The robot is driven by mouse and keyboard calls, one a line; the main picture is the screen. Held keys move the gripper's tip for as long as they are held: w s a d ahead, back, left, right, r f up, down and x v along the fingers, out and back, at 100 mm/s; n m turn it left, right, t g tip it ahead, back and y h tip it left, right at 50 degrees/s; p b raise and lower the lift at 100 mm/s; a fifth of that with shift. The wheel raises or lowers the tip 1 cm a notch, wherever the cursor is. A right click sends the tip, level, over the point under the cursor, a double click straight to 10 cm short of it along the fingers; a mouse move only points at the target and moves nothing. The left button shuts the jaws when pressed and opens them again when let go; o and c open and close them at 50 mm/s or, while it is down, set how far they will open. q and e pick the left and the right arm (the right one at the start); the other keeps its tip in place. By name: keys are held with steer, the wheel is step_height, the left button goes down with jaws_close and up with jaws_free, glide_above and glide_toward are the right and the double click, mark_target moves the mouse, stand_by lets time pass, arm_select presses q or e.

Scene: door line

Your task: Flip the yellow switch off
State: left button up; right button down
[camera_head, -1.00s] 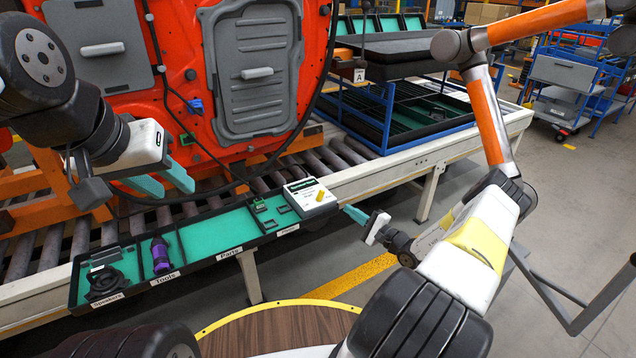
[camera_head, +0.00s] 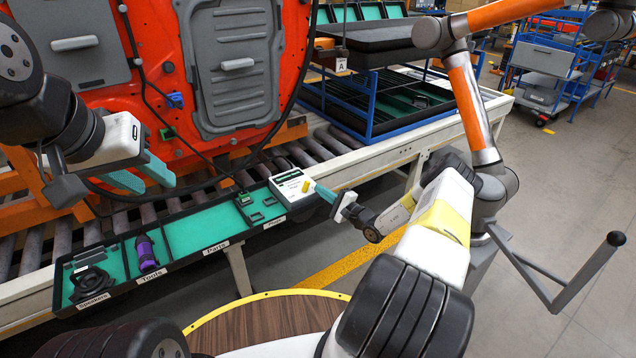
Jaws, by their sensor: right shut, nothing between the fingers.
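The yellow switch (camera_head: 306,186) sits on the right part of a white box (camera_head: 286,183) with a dark green label strip. The box stands at the right end of the long tray on the conveyor. My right gripper (camera_head: 322,192) is shut and empty. Its teal fingertips are at the right side of the box, right beside the switch; I cannot tell whether they touch it. Which way the switch is set is too small to tell. My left gripper (camera_head: 143,175) is open and empty, in front of the red door panel, away from the box.
The black tray with teal compartments (camera_head: 190,229) holds a purple tool (camera_head: 147,252), a black speaker part (camera_head: 91,283) and a small green part (camera_head: 244,200). A red door panel (camera_head: 160,100) stands behind. A blue rack (camera_head: 372,115) stands behind the box.

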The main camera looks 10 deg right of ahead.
steer(key=shift+x, duration=1.05)
